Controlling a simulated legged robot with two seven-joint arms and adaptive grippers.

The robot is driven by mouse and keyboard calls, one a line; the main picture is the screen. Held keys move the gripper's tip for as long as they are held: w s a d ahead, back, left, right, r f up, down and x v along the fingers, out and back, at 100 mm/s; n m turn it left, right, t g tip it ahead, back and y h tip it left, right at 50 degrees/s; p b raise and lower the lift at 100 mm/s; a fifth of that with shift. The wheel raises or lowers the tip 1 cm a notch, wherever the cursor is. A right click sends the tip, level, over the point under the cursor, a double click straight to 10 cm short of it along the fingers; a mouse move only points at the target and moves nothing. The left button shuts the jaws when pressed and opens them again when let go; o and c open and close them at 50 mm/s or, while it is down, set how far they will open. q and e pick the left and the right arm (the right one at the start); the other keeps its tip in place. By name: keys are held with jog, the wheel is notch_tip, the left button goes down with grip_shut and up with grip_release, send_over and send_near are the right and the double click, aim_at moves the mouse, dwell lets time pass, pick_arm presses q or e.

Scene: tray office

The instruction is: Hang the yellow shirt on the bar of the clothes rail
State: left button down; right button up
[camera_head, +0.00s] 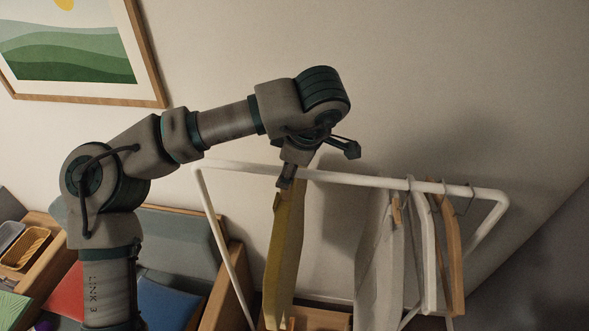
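The yellow shirt (285,262) hangs edge-on under the left part of the white bar (362,179) of the clothes rail. A small wooden piece shows at its upper left edge. My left gripper (312,168) is at the bar, right above the top of the shirt. One dark finger part sticks out to the right above the bar, and a grey part reaches down to the shirt's top. The gripper hides the top of the shirt and any hook, so I cannot tell whether it grips the shirt or whether the shirt rests on the bar. My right gripper is out of view.
A grey garment (372,255), a white hanger (427,245) and a wooden hanger (453,250) hang on the bar's right half. The bar is bare between the yellow shirt and the grey garment. A framed picture (150,60) is on the wall behind. Bins stand lower left.

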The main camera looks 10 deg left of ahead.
pick_arm(q)
jog(key=shift+w+a, duration=0.15)
jog(key=shift+w, duration=0.15)
jog(key=shift+w+d+f+b, duration=0.1)
jog(key=shift+d+f+b, duration=0.2)
jog(key=shift+f, duration=0.1)
jog(key=shift+s+d+f, duration=0.15)
jog(key=shift+s+f, duration=0.05)
jog(key=shift+f, duration=0.3)
jog(key=shift+s+a+f+b, duration=0.2)
jog(key=shift+f+b, duration=0.1)
jog(key=shift+b, duration=0.1)
jog(key=shift+w+a+f, duration=0.15)
jog(key=shift+w+a, duration=0.05)
jog(key=shift+a, duration=0.15)
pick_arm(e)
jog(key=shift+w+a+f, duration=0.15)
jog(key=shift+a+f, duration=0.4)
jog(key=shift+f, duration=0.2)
pick_arm(q)
jog(key=shift+d, duration=0.1)
